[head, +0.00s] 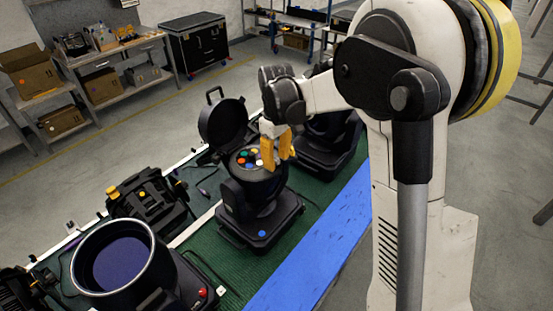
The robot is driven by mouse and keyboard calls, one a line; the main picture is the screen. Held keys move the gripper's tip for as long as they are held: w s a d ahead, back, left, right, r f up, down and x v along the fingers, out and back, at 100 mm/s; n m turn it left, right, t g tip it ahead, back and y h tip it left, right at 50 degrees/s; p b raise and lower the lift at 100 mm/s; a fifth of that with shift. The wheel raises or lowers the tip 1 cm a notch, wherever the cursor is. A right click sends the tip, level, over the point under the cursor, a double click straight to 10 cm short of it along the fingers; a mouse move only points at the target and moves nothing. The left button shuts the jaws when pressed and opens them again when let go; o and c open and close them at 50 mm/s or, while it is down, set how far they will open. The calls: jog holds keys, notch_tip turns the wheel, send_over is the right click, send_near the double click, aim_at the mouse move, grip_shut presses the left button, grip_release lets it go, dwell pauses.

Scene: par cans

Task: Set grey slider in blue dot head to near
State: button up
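The blue dot head (255,190) is a black lamp head standing on the green bench top, with a blue dot (262,233) on its base. Its round lid (222,124) is tipped open to the left. Inside its top are several coloured round spots (249,158), including red, yellow, green, blue, orange and white. My gripper (279,162), with yellow fingers, is over the right side of this open top. The fingers appear spread, with a gap between them and nothing visible in it. I cannot make out a grey slider; the fingers hide part of the interior.
Another black head (332,150) stands close behind on the right. A large round-lensed lamp (113,262) and a black unit with yellow knobs (150,200) stand to the left. A blue strip (318,245) runs along the bench's near edge. Shelves with cardboard boxes (32,72) are farther back.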

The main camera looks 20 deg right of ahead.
grip_shut()
jog(key=shift+s+a+b, duration=0.5)
jog(key=shift+s+a, duration=0.2)
jog(key=shift+a, duration=0.3)
grip_release()
notch_tip(320, 180, up, 12)
